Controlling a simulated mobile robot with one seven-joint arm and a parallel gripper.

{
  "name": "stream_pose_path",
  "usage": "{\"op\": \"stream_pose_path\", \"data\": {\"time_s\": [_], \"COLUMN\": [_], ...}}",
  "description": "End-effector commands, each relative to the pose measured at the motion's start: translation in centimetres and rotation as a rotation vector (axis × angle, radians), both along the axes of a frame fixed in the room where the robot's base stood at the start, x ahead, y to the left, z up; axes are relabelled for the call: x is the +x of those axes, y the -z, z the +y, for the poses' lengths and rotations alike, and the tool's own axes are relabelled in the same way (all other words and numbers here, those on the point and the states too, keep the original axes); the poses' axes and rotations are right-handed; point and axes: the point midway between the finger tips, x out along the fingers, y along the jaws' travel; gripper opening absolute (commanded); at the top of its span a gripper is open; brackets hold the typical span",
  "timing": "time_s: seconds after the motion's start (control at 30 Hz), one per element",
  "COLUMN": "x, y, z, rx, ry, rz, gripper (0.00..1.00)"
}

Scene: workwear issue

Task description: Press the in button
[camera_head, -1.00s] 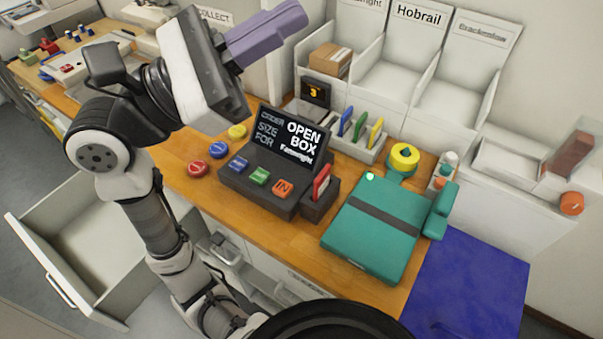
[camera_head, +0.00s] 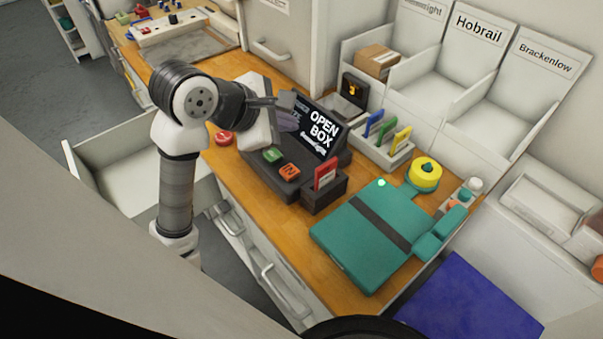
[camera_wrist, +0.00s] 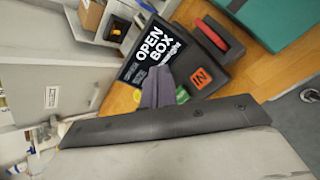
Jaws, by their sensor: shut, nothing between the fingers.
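The orange IN button (camera_head: 289,171) is on the sloped front of a dark console, right of a green button (camera_head: 272,155). It also shows uncovered in the wrist view (camera_wrist: 201,77). The console's screen (camera_head: 322,132) reads "OPEN BOX"; its left part is hidden by my arm. My gripper (camera_head: 290,124), with purple-grey fingers, is in front of the screen, up and left of the IN button and apart from it. In the wrist view its shut, empty fingers (camera_wrist: 161,74) lie left of the button. I cannot tell their exact height above the console.
A red card (camera_head: 325,172) stands in a holder right of the buttons. A teal box (camera_head: 345,243) lies further right. Colored cards stand in a rack (camera_head: 400,158) behind. A red round button (camera_head: 224,138) is left of my wrist. An open drawer (camera_head: 120,185) juts out at left.

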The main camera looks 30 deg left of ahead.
Motion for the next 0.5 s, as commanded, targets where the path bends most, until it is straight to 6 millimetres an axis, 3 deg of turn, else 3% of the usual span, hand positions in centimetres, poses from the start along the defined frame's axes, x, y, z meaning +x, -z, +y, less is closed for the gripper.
{"op": "stream_pose_path", "data": {"time_s": [0.5], "x": [-0.39], "y": [0.83], "z": [0.76], "rx": [0.025], "ry": [-0.017], "rz": [0.036], "gripper": [0.00]}}
